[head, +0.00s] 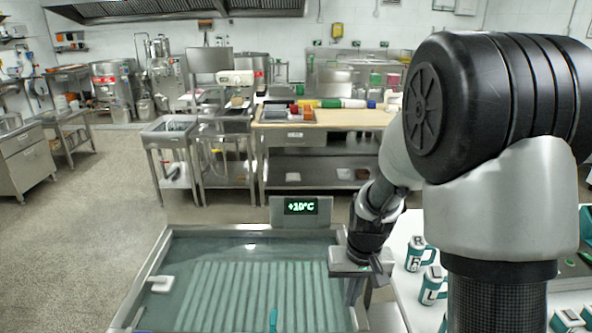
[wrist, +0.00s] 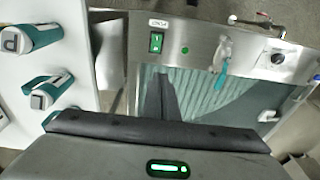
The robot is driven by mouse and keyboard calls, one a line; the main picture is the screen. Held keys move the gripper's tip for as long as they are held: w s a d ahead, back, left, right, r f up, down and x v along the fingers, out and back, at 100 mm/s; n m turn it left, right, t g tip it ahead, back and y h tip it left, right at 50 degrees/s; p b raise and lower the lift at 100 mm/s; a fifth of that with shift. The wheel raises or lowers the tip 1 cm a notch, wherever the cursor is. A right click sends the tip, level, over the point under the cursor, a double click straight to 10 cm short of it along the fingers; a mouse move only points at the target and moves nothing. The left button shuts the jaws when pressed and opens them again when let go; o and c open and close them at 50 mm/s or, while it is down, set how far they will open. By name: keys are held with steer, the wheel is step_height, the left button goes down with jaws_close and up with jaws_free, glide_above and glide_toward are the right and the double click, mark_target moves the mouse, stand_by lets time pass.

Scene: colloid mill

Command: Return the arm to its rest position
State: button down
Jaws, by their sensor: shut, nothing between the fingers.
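My gripper (head: 352,296) hangs from my arm on the right of the head view, pointing down. It is over the right edge of the water basin (head: 155,262), beside the white table. Its fingers are shut, with nothing seen between them. In the wrist view the narrow dark fingers (wrist: 168,98) stick out beyond the gripper body, in front of the basin's steel panel (wrist: 205,38). My arm's large upper links fill the right of the head view and hide part of the white table.
White-and-teal lettered containers (head: 432,285) stand on the white table (head: 400,245), close to my gripper's right. A display (head: 300,206) reading +10°C rises behind the basin. A teal-handled fitting (wrist: 222,68) is on the panel. A worktable (head: 330,118) stands farther back; open floor lies left.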

steer(key=s+r+t+p, duration=0.2)
steer(key=s+r, duration=0.7)
steer(key=r, duration=0.4)
steer(key=s+r+t+p, duration=0.2)
steer(key=s+r, duration=0.6)
steer(key=r, duration=0.6)
steer(key=shift+s+d, duration=0.4)
